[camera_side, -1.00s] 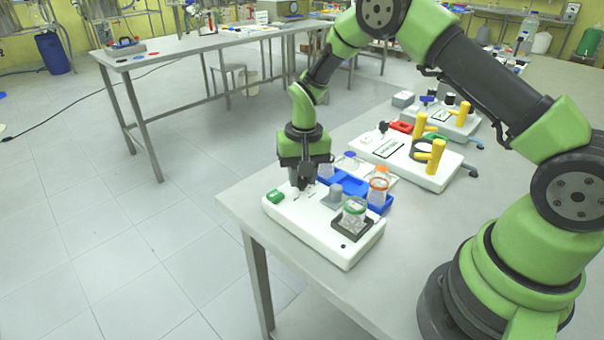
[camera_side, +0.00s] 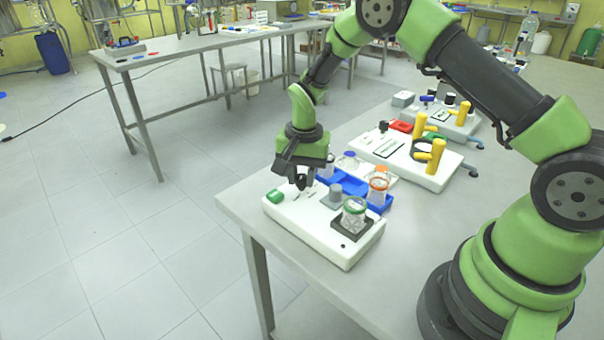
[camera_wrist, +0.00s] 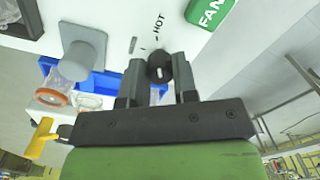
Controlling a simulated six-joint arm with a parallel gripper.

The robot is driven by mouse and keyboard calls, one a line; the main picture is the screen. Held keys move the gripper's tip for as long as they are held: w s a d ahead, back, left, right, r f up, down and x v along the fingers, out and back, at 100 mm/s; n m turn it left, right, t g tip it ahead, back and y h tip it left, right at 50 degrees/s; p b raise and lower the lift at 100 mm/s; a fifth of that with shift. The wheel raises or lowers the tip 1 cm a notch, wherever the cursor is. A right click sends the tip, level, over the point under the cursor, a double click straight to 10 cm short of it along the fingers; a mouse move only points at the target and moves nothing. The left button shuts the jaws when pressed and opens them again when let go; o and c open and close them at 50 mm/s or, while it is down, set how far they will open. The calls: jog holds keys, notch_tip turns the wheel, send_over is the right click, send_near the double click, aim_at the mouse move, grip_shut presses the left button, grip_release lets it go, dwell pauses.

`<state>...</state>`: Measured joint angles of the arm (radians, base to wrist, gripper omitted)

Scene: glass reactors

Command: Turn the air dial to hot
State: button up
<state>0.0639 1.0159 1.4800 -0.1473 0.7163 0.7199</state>
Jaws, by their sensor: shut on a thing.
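The air dial (camera_wrist: 158,68) is a small black knob with a white mark on the front white device (camera_side: 320,232). In the wrist view it sits between the two fingers of my gripper (camera_wrist: 160,75), which is shut on it. The word HOT is printed on the panel beside the dial, with short tick marks near it. The white mark on the dial is partly visible. In the side view my gripper (camera_side: 302,183) is down at the device, left of the grey knob, and hides most of the dial.
A green FAN switch (camera_wrist: 208,12) is close to the dial. A grey cylindrical knob (camera_side: 335,191) and a green-rimmed beaker (camera_side: 354,215) stand on the same device. A blue tray (camera_side: 343,182) with glassware lies behind. A white device with yellow handles (camera_side: 405,160) stands further back.

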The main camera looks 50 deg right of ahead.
jog(key=o, duration=0.9)
jog(key=shift+o, duration=0.2)
notch_tip(320, 180, up, 10)
jog(key=shift+s, duration=0.15)
jog(key=shift+d, duration=0.1)
notch_tip(320, 180, up, 8)
jog(key=f+n+t, duration=0.1)
jog(key=t, duration=0.1)
send_over(304, 177)
jog(key=s+a, duration=0.1)
jog(key=s, duration=0.2)
jog(key=s+a+r+n+t, duration=0.1)
jog(key=s+a+r+n, duration=0.15)
jog(key=s+r, duration=0.45)
jog(key=s+a+r+n+t+y, duration=0.1)
jog(key=s+r+n+t, duration=0.1)
jog(key=s, duration=1.1)
jog(key=shift+a+n+t+y, duration=0.15)
jog(key=shift+n+t+y, duration=0.25)
jog(key=shift+n+t, duration=0.55)
